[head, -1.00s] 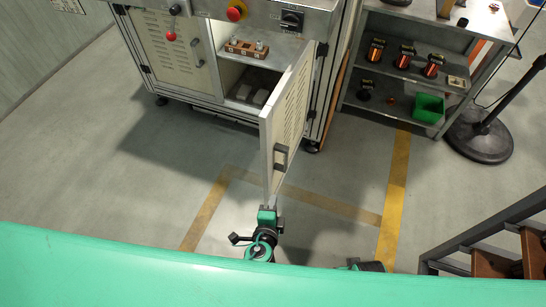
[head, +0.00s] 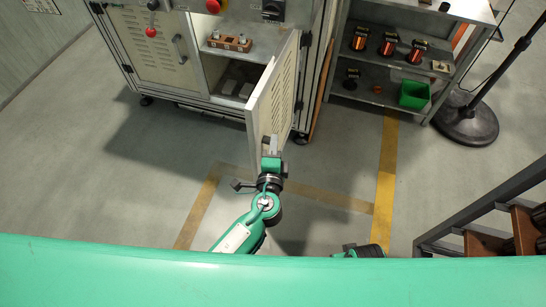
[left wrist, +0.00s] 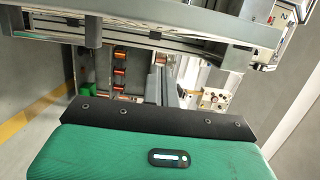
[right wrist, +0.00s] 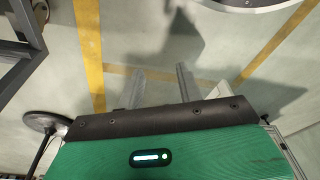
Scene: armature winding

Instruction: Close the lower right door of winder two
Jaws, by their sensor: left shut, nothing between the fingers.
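The lower right door (head: 273,92) of the winder cabinet (head: 155,48) stands wide open in the head view, swung out toward me. It is a pale panel with vent slots. My left gripper (head: 271,142) is shut and empty at the door's near lower end, over where the handle was visible. I cannot tell whether it touches the door. In the left wrist view the door's edge (left wrist: 180,32) crosses the top, with a dark handle-like post (left wrist: 93,32) on it. My right gripper (right wrist: 160,86) is open and empty above the floor in the right wrist view.
Inside the open compartment are shelves with a brown block (head: 230,42). The lower left door (head: 150,45) is shut. A shelf rack (head: 385,85) with a green bin (head: 413,94) stands right. Floor between is clear.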

